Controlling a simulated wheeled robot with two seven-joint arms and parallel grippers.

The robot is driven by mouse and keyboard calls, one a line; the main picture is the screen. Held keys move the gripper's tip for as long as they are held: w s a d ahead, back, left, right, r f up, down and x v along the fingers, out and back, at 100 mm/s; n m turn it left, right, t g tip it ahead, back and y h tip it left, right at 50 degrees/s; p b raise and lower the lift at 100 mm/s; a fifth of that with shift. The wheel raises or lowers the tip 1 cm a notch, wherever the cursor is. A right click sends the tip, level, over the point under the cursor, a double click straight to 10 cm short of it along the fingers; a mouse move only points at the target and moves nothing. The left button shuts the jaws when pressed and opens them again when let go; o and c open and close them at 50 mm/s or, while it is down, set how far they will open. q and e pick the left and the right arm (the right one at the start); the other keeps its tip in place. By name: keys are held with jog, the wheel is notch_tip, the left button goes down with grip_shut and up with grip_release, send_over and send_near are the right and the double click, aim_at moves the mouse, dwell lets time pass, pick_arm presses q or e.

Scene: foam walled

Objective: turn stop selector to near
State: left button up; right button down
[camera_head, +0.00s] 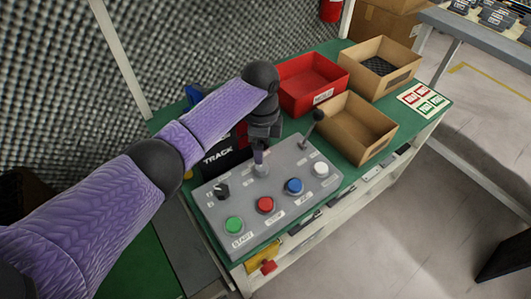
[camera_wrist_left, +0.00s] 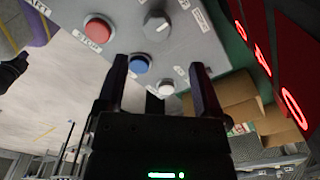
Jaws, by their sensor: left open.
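The grey control panel (camera_head: 240,215) lies on the green bench top. In the left wrist view a grey round dial (camera_wrist_left: 157,27) with a pale pointer mark sits beside the red button (camera_wrist_left: 99,28). It seems to be the grey round part (camera_head: 261,171) under my gripper in the head view, partly hidden there. A black knob (camera_head: 222,190) stands at the panel's left. My left gripper (camera_wrist_left: 158,65) is open and empty, its fingers apart below the dial in its wrist view; no contact is visible. In the head view the gripper (camera_head: 263,135) hangs over the panel's back.
Green (camera_head: 234,224), blue (camera_head: 293,186) and white (camera_head: 320,169) buttons line the panel. A black-knobbed lever (camera_head: 313,122) rises at its back right. A red bin (camera_head: 310,85) and cardboard boxes (camera_head: 355,127) stand behind. A foam wall (camera_head: 190,40) borders the left side.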

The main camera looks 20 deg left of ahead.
aim_at(262, 170)
pick_arm(q)
jog(key=f+b, duration=0.1)
jog(key=f, duration=0.2)
jog(key=f+b, duration=0.2)
jog(key=f, duration=0.2)
jog(key=shift+s, duration=0.2)
jog(key=shift+f, duration=0.4)
jog(key=shift+r, duration=0.1)
jog(key=shift+c, duration=1.7)
jog(key=c, duration=0.7)
grip_shut()
pick_arm(e)
jog(key=shift+g, duration=0.3)
jog(key=s+f, duration=0.1)
jog(key=f, duration=0.1)
jog(key=s+f, duration=0.1)
jog(key=shift+s+f, duration=0.1)
jog(key=shift+f, duration=0.3)
